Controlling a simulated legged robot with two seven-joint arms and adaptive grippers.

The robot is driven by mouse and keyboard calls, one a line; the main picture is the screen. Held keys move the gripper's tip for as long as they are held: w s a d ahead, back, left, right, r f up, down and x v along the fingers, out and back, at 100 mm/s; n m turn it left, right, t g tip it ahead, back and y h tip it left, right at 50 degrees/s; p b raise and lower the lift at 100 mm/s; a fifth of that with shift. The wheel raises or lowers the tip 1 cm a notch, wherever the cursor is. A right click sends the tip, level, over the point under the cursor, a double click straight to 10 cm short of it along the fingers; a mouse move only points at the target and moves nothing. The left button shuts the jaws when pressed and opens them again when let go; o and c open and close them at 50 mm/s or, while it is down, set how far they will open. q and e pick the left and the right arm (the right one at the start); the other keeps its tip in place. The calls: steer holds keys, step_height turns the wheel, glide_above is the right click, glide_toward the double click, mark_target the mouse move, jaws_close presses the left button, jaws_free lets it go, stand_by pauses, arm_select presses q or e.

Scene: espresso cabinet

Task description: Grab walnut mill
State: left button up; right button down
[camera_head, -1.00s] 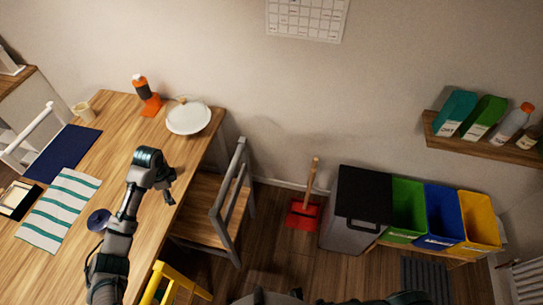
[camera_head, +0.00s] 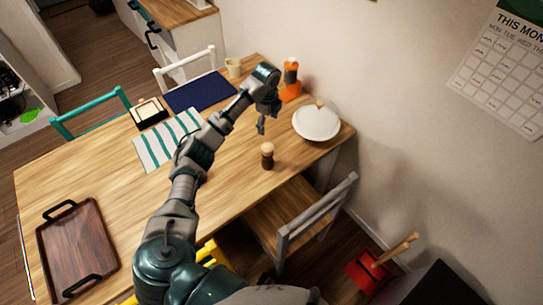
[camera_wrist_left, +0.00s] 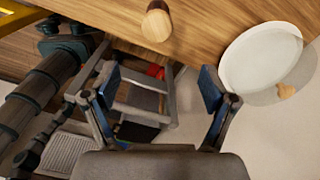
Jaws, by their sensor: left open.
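The walnut mill (camera_head: 267,156) stands upright on the wooden table near its front right edge, dark brown with a pale round top. In the left wrist view the mill (camera_wrist_left: 157,24) shows at the top, cut off by the frame, beyond the fingers. My left gripper (camera_head: 267,118) is open and empty above the table, apart from the mill and past it toward the wall. Its two spread fingers (camera_wrist_left: 160,80) show in the left wrist view with nothing between them. My right gripper does not show clearly.
A white plate (camera_head: 316,122) and an orange-black bottle (camera_head: 291,76) stand near the table's wall side. A striped cloth (camera_head: 166,141), navy mat (camera_head: 200,92) and dark tray (camera_head: 77,252) lie on the table. A grey chair (camera_head: 290,219) stands close below the mill.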

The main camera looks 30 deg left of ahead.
mark_target(268, 147)
arm_select(q)
steer(key=f, duration=1)
steer(key=shift+a, duration=0.35)
steer(key=f, duration=0.4)
steer(key=shift+s+d, duration=0.3)
steer(key=shift+d, duration=0.05)
steer(key=shift+w+a+f, duration=0.1)
steer(key=shift+f, duration=0.45)
steer(key=shift+a, duration=0.1)
steer(key=c, duration=0.7)
jaws_close()
